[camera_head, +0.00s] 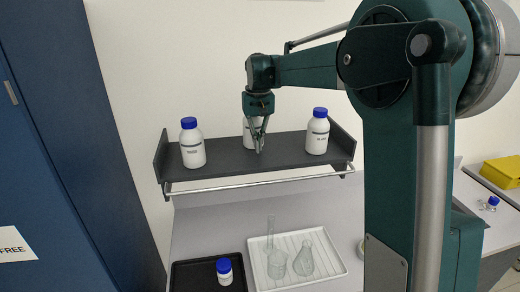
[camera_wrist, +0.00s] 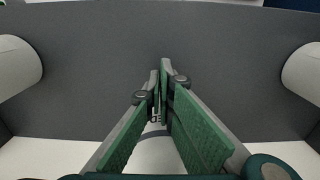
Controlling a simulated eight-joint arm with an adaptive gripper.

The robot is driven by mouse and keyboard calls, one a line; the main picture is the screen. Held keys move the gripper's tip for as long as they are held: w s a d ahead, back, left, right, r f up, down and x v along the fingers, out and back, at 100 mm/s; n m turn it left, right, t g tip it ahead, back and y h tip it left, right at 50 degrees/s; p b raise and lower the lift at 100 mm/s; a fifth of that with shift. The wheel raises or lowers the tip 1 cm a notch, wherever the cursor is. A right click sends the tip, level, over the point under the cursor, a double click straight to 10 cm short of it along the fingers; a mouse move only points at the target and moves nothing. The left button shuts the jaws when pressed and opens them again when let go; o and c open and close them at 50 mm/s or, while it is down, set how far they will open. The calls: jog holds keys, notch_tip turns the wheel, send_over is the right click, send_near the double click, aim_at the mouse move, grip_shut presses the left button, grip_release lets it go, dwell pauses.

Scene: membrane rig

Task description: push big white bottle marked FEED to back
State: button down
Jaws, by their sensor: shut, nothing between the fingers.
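Three white bottles stand upright on a dark wall shelf (camera_head: 226,160). The left bottle (camera_head: 193,150) and right bottle (camera_head: 317,135) have blue caps. The middle bottle (camera_head: 247,132) is mostly hidden behind my gripper (camera_head: 259,151). In the wrist view, my gripper (camera_wrist: 160,68) is over bare dark shelf surface (camera_wrist: 100,75), with a white bottle at the left edge (camera_wrist: 14,66) and another at the right edge (camera_wrist: 304,72).
A metal rail (camera_head: 255,183) runs along the shelf front. Below, a white ribbed tray (camera_head: 325,268) holds clear glassware, and a black tray (camera_head: 190,275) holds a small blue-capped bottle (camera_head: 224,271). A yellow box (camera_head: 502,171) is at far right. Shelf room is free between the bottles.

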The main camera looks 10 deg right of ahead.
aim_at(258, 120)
jog(key=shift+w, duration=2)
jog(key=shift+s, duration=0.2)
jog(key=shift+s, duration=1.8)
notch_tip(258, 120, up, 10)
jog(key=shift+r+b, duration=0.1)
jog(key=shift+b, duration=0.2)
